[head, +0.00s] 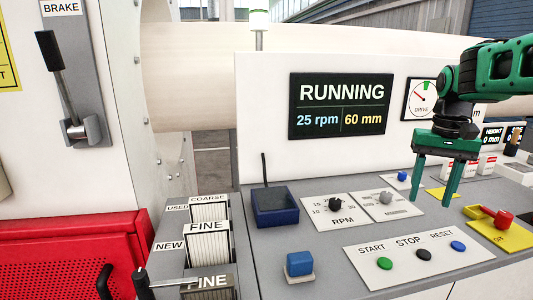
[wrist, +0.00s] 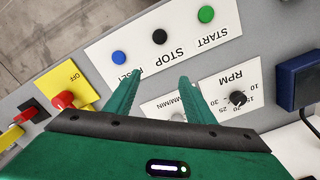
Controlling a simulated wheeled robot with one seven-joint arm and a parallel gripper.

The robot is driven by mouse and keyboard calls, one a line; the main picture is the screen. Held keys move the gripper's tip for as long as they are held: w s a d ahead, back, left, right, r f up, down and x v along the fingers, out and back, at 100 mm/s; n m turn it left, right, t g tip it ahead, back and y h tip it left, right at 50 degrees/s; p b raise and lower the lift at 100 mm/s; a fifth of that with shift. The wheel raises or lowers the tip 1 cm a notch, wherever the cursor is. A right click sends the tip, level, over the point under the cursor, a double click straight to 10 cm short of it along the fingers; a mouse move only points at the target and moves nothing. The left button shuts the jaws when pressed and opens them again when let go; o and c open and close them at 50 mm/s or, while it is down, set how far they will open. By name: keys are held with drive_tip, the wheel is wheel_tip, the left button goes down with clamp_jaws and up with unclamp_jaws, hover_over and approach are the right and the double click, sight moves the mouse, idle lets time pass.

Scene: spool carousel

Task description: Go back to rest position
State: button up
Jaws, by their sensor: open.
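My gripper (head: 433,183) is green and hangs from my arm at the right of the head view, above the control panel. Its two fingers are apart with nothing between them. In the wrist view the open fingers (wrist: 155,98) point toward the white button plate with the green START button (wrist: 206,14), black STOP button (wrist: 160,37) and blue RESET button (wrist: 119,57). In the head view this plate (head: 385,254) lies in front of my gripper. The display (head: 338,104) reads RUNNING, 25 rpm and 60 mm.
An RPM knob (head: 335,204) and a second knob (head: 386,197) sit left of my gripper. A red switch on a yellow OFF plate (head: 510,238) is to its right.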

drive_tip(key=s+f, duration=0.4)
drive_tip(key=s, duration=0.5)
drive_tip(key=s+d+f+m, duration=0.1)
drive_tip(key=s+f, duration=0.3)
drive_tip(key=s, duration=0.5)
drive_tip(key=s+f, duration=0.4)
drive_tip(key=s, duration=0.4)
drive_tip(key=shift+s+d+f+m, duration=0.35)
drive_tip(key=shift+s+m, duration=0.05)
drive_tip(key=shift+w+f, duration=0.2)
drive_tip(key=shift+w, duration=0.45)
